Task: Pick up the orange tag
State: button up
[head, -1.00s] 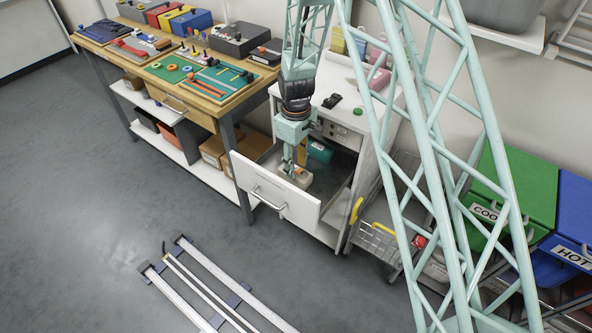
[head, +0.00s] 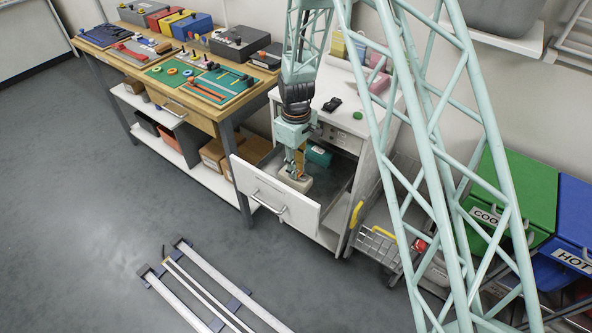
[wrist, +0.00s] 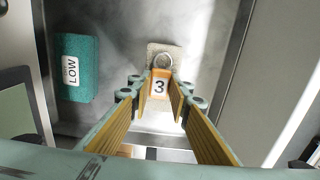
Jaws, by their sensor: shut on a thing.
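In the head view my gripper (head: 297,168) points down into the open drawer (head: 262,200), with a bit of the tag (head: 300,160) showing orange at the fingers. A beige block (wrist: 153,48) lies just beyond the tag, behind its ring. I cannot tell whether the tag still touches the block.
A teal block marked "LOW" (wrist: 85,68) lies in the drawer to the left. The drawer walls stand close around my gripper. A white cabinet top (head: 345,85) is above, a wire basket (head: 376,245) to the right, and a workbench (head: 160,92) to the left.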

notch_tip(320, 180, up, 10)
jog(key=p, duration=0.2)
jog(key=shift+f, duration=0.15)
jog(key=shift+s, duration=0.1)
dwell(1.3)
